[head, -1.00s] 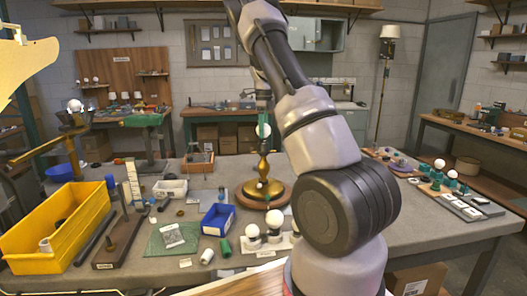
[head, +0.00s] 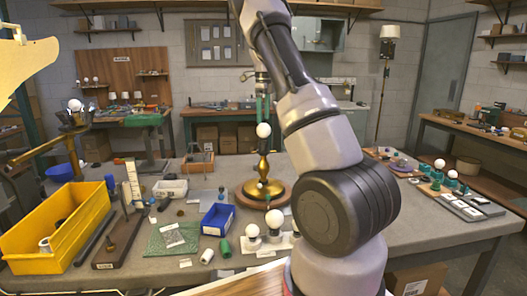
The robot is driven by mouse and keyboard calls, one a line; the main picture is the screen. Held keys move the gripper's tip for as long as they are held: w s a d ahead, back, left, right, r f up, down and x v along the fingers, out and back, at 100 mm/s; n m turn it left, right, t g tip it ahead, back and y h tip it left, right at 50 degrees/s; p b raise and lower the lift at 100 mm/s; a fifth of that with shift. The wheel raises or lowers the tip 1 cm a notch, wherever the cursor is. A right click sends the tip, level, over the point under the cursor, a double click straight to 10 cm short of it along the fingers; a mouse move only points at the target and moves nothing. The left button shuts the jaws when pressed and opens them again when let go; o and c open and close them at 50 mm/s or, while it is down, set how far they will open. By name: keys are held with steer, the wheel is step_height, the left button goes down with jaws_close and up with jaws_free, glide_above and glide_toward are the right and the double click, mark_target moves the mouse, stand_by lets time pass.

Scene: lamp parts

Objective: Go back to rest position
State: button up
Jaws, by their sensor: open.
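The brass lamp (head: 263,172) stands upright on a round wooden base (head: 252,201) near the middle of the workbench. A round white bulb (head: 263,130) sits at the top of its stem. My gripper (head: 263,118) has green fingers pointing down and is just above the bulb. The fingers are apart, with nothing seen between them. A small gap or light contact at the bulb's top cannot be told apart at this size. My arm reaches over the bench from the right.
Sockets and bulbs (head: 440,163) lie at the right. The space above the bench around the gripper looks clear.

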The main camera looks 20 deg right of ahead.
step_height(320, 180, up, 4)
steer(key=shift+f, duration=0.1)
steer(key=shift+s+r, duration=0.1)
steer(key=shift+r, duration=0.25)
steer(key=s+a+r+n+t+y, duration=0.1)
steer(key=s+a+r+n+t, duration=0.1)
steer(key=s+a+r+n, duration=0.6)
steer(key=s+a+r+n+t+y, duration=0.2)
steer(key=s+r+n, duration=0.15)
steer(key=s, duration=0.75)
steer(key=s+a+f+n+t, duration=0.1)
steer(key=s+a+n, duration=0.1)
steer(key=s, duration=0.4)
steer(key=s+a+f+n+t, duration=0.1)
steer(key=s+a+n, duration=0.2)
steer(key=s+n, duration=0.2)
steer(key=s+a+f+n+t+h, duration=0.1)
steer(key=s+a+n, duration=0.2)
steer(key=s, duration=0.3)
steer(key=shift+s+a+f+n, duration=0.15)
steer(key=shift+s+f+n, duration=0.15)
steer(key=shift+n, duration=0.35)
